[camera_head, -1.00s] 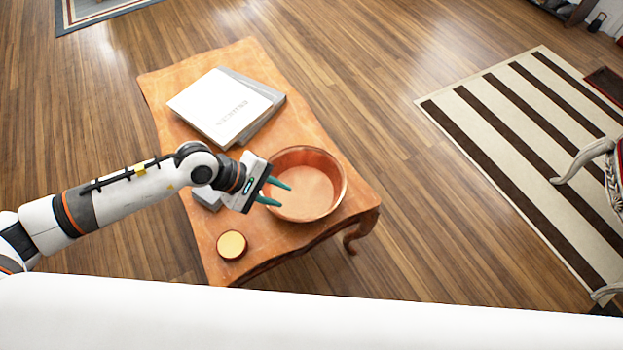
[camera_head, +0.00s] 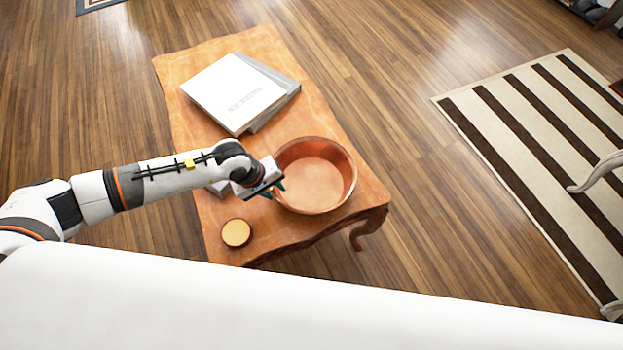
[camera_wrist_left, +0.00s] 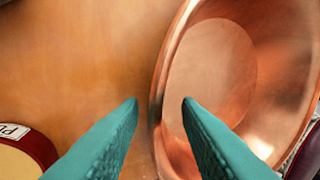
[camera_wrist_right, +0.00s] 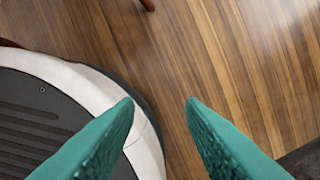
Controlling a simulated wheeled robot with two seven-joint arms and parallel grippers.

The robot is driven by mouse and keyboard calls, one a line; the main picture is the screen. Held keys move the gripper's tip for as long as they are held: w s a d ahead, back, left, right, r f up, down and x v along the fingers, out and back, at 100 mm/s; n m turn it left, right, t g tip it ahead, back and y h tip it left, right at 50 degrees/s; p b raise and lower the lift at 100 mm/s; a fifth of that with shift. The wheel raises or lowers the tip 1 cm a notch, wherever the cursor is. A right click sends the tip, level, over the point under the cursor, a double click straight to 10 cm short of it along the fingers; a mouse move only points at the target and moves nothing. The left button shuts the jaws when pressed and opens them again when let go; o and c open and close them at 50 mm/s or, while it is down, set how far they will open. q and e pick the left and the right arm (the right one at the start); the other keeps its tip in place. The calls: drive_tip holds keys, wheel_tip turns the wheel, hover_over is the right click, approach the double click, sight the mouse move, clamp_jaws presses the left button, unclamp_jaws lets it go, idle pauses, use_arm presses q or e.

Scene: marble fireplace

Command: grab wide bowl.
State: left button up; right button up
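The wide copper bowl (camera_head: 314,180) stands upright on the orange wooden table (camera_head: 300,105), near its right front corner. My left gripper (camera_head: 274,190) is at the bowl's left rim. In the left wrist view the bowl (camera_wrist_left: 225,80) fills the right side. There the teal fingers of my left gripper (camera_wrist_left: 160,102) are apart, one on each side of the bowl's near wall in the picture. I cannot tell whether they touch it. My right gripper (camera_wrist_right: 160,102) is open and empty above the floor, seen only in the right wrist view.
White and grey books (camera_head: 235,92) lie at the table's back. A round yellow-topped container (camera_head: 236,233) stands at the front left, left of the bowl. A striped rug (camera_head: 540,150) lies right of the table. A pale chair leg (camera_head: 598,172) is at the right edge.

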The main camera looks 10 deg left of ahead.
use_arm(q)
drive_tip(key=shift+x, duration=1.1)
clamp_jaws()
drive_tip(key=shift+w+r, duration=0.1)
